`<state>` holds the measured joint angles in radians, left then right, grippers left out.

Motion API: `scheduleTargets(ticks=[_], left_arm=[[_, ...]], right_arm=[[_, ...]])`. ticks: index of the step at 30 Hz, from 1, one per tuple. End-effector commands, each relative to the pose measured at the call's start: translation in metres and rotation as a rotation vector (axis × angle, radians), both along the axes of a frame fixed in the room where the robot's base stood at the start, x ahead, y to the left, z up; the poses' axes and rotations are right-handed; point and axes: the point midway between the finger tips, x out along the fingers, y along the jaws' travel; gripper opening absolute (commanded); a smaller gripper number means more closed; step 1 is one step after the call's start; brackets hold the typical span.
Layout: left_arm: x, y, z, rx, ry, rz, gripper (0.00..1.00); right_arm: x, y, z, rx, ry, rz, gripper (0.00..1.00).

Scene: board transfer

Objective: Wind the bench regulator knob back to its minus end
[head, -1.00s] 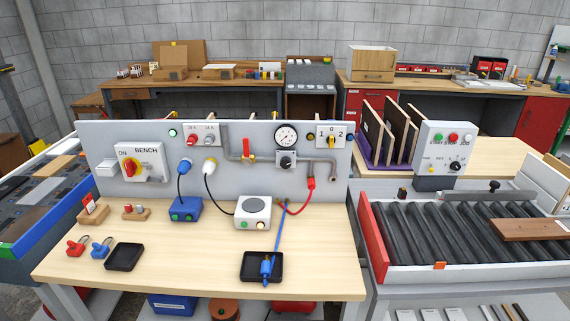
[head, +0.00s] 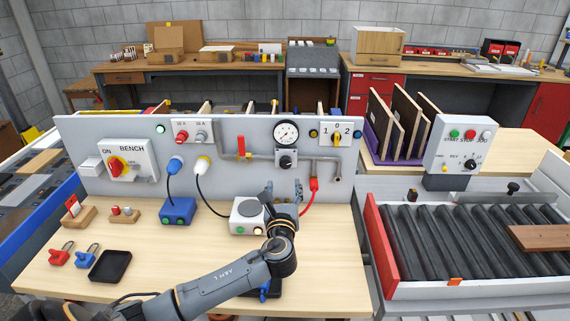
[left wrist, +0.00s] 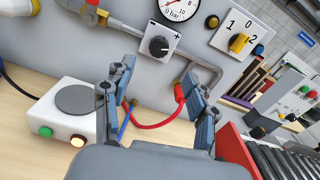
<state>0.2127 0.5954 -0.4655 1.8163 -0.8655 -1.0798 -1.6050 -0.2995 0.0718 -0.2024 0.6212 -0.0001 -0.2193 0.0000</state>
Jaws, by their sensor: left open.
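The bench regulator knob (head: 285,161) is a black knob on a light square plate, below the round pressure gauge (head: 286,134) on the grey panel. In the left wrist view the knob (left wrist: 158,46) shows with a plus mark at its upper right, and the gauge (left wrist: 182,12) sits above it. My left gripper (head: 284,188) is in front of the panel, below the knob. Its jaws are open and empty, with the knob beyond and between the fingertips in the left wrist view (left wrist: 160,75). It does not touch the knob. My right gripper is not in view.
A hotplate-like box (head: 247,216) stands left of my left gripper. A red plug (head: 314,184) with a red cord hangs at its right. A pipe with a red-handled valve (head: 241,146) runs along the panel. A roller conveyor (head: 450,240) is on the right.

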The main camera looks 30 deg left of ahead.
Motion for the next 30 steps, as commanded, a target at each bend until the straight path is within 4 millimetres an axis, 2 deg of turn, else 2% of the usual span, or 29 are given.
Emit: scheduleTargets(ticks=[5, 9, 15, 21, 30], left_arm=[[0.034, 0.022, 0.003, -0.001, -0.001, 0.004, 0.57], [0.057, 0.036, 0.002, -0.003, 0.0, 0.005, 0.57], [0.081, 0.05, 0.001, -0.005, -0.001, 0.004, 0.57], [0.09, 0.056, 0.0, -0.005, 0.0, 0.002, 0.57], [0.091, 0.056, 0.0, -0.006, 0.0, 0.001, 0.55]], right_arm=[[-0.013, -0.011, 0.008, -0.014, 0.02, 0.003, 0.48], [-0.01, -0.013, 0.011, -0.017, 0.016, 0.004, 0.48], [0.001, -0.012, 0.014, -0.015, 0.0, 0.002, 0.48], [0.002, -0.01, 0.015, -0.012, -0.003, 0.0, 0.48], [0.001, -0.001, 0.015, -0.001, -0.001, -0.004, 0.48]])
